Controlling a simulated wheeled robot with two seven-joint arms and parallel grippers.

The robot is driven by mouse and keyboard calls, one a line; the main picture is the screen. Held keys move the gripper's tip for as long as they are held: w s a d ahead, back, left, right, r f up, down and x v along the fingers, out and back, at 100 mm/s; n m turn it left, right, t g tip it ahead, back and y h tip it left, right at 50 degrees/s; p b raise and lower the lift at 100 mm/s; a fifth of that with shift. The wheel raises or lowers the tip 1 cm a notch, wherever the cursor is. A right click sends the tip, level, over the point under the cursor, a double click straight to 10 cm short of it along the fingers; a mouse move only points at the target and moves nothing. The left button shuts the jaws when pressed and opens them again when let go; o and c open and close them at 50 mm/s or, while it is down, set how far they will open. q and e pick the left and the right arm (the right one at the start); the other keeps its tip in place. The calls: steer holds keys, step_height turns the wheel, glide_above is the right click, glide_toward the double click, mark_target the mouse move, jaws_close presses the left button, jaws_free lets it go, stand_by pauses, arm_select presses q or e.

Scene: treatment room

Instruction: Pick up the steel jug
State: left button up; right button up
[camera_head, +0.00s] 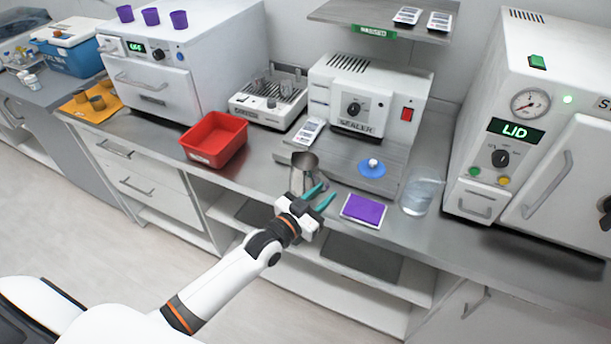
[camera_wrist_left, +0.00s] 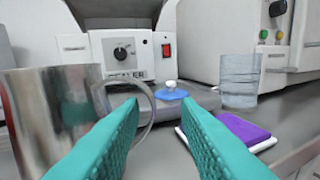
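The steel jug (camera_head: 303,174) stands upright on the steel counter in front of the sealer. In the left wrist view its shiny body (camera_wrist_left: 35,110) fills the left side, and its handle (camera_wrist_left: 151,108) points right. My left gripper (camera_head: 320,196) has teal fingers and is at the counter's front edge, just in front of the jug, partly hiding its lower part. In the wrist view the fingers (camera_wrist_left: 160,112) are open and apart. The handle's outer edge shows in the gap, beyond the left fingertip; contact cannot be told. My right gripper is not in view.
A purple pad (camera_head: 363,210) lies right of the gripper, with a clear beaker (camera_head: 421,196) beyond it. A blue disc with a white knob (camera_head: 372,168) lies before the sealer (camera_head: 366,95). A red bin (camera_head: 214,139) stands left, and a shelf (camera_head: 385,18) hangs above.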

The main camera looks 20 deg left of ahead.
mark_target(329, 186)
arm_select(q)
steer(key=shift+a+p+x, duration=0.15)
steer(key=shift+p+x, duration=0.25)
steer(key=shift+x, duration=0.95)
steer(key=shift+a+p+x, duration=0.15)
steer(key=shift+p+x, duration=0.2)
steer(key=shift+x, duration=1.05)
jaws_close()
